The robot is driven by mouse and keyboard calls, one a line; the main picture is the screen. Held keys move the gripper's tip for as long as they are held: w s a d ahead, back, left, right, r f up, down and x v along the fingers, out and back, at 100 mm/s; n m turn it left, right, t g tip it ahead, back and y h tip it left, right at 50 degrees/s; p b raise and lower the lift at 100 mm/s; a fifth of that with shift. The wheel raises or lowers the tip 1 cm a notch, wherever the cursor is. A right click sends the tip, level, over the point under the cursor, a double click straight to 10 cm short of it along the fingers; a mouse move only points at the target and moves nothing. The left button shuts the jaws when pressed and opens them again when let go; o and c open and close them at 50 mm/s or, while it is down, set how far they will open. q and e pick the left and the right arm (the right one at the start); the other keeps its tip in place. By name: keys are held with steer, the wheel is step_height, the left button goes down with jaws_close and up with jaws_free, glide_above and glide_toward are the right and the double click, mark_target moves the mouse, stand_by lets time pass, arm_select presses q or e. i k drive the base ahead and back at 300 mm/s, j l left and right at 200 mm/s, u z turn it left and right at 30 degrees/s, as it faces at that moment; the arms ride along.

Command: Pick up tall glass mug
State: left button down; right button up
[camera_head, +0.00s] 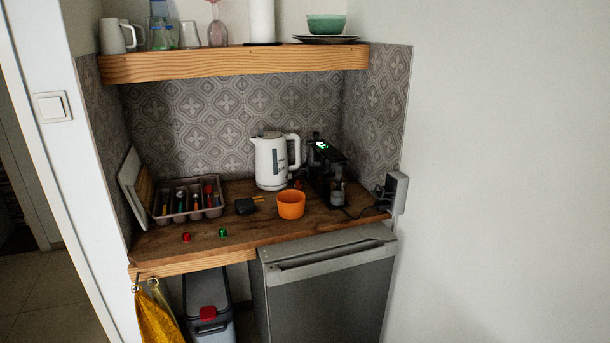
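Several pieces of glassware stand at the left of the wooden upper shelf. A pale mug (112,37) with a handle stands at the far left end. I cannot tell for sure which of these is the tall glass mug. Neither of my grippers is in view.
The shelf (240,64) also holds a white roll (262,22) and a green bowl (326,24). Below, the counter (160,243) holds a white kettle (270,164), a black coffee machine (324,170), an orange bowl (291,206) and a cutlery tray (186,215). Walls flank the nook.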

mark_target(337, 189)
steer(key=i+j, duration=0.2)
steer(key=j, duration=0.15)
steer(key=i+j, duration=0.2)
steer(key=i+j+z, duration=0.1)
steer(key=j, duration=0.35)
steer(key=i+j, duration=0.45)
steer(key=j, duration=0.2)
steer(key=i+j+z, duration=0.1)
steer(key=j, duration=0.25)
steer(key=i+j, duration=0.25)
steer(key=j+z, duration=0.05)
steer(key=j, duration=0.05)
